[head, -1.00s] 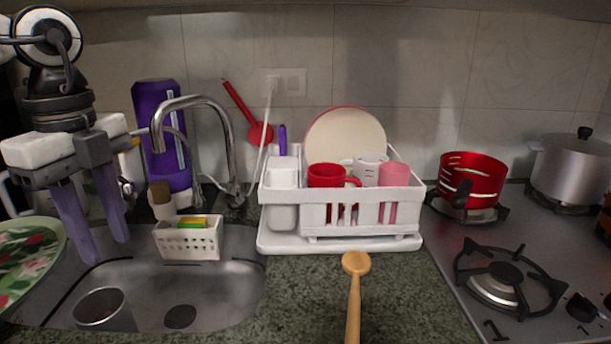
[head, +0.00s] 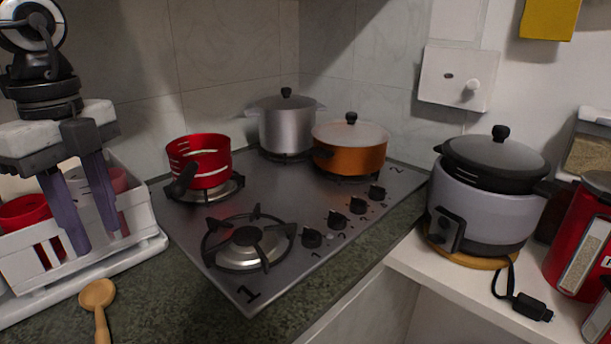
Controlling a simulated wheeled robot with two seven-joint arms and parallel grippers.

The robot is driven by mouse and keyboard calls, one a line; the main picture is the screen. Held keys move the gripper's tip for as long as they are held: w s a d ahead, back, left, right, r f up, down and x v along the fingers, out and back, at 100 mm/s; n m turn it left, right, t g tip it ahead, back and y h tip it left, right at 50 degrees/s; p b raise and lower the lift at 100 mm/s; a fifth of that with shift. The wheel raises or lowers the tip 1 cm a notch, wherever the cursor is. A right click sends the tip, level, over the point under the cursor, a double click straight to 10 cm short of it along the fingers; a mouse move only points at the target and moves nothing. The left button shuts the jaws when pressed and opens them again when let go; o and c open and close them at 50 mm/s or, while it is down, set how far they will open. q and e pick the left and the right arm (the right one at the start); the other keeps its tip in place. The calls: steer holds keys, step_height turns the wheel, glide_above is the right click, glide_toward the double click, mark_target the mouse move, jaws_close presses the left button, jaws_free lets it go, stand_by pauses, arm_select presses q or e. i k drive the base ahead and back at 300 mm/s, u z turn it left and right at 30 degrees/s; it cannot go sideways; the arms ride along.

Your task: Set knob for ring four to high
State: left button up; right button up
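The stove (head: 290,185) is now in the middle of the head view. Along its right side runs a row of several black knobs, from the nearest knob (head: 311,238) to the farthest knob (head: 377,191). Small markings beside the knobs are too small to read. A "1" is printed at the stove's near corner and a "2" at the far right corner. My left gripper (head: 95,240) hangs at the left with two fingers apart, nothing between them. It appears in front of the dish rack, well left of the knobs. My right gripper is not in view.
A red pot (head: 199,160), a silver pot (head: 285,128) and an orange pot (head: 350,152) stand on burners; the near burner (head: 247,247) is bare. A rice cooker (head: 485,190) stands right of the stove. A dish rack (head: 140,225) and wooden spoon (head: 98,295) are left.

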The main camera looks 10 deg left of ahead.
mark_target(376, 193)
steer(key=z, duration=0.95)
steer(key=i, duration=1)
